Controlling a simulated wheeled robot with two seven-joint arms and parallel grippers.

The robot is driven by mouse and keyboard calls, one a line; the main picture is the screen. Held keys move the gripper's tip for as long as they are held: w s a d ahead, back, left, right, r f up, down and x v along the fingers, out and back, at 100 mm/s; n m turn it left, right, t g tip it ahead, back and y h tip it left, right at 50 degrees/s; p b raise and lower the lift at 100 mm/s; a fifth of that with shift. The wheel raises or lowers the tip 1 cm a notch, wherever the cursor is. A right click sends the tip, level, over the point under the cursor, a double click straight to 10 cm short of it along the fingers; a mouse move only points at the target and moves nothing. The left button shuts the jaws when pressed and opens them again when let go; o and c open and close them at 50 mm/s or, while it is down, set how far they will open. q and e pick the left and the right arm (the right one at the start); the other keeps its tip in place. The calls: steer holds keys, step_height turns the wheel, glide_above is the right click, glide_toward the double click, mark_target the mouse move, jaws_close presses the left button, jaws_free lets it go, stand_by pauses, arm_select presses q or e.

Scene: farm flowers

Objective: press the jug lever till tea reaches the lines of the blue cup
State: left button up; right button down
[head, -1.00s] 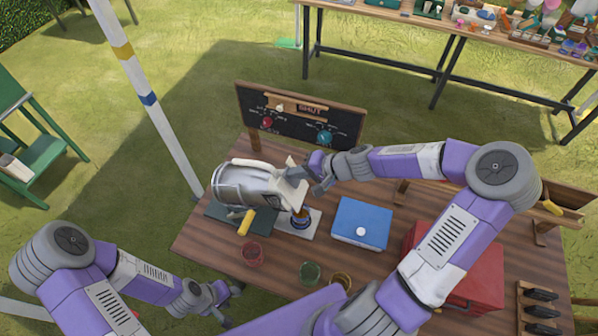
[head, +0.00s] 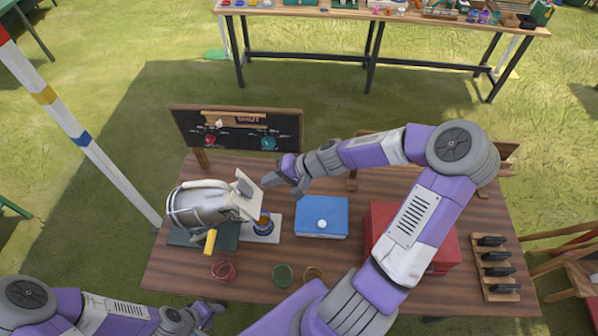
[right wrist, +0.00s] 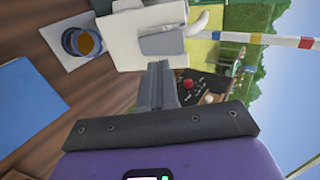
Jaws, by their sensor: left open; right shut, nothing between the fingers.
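The silver jug (head: 190,207) lies tilted on a dark mat, its cream front plate (head: 243,197) facing right. In the right wrist view a grey lever-like piece (right wrist: 162,43) shows on the cream plate. The blue cup (head: 263,226) stands upright just below the plate; brown tea shows inside it in the right wrist view (right wrist: 84,42). Its lines cannot be made out. My right gripper (head: 272,182) is shut and empty close to the plate's right side; contact cannot be told. My left gripper (head: 215,308) is open and empty at the table's front left edge.
A blue box (head: 320,212) stands right of the cup, and a red box (head: 385,222) beyond it. Red (head: 223,271), green (head: 283,275) and brown (head: 313,273) cups stand in front. A blackboard (head: 237,130) stands behind the jug.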

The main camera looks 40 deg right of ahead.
steer(key=f+p+v, duration=0.1)
steer(key=v, duration=0.6)
steer(key=shift+s+d, duration=0.5)
steer(key=shift+d, duration=0.1)
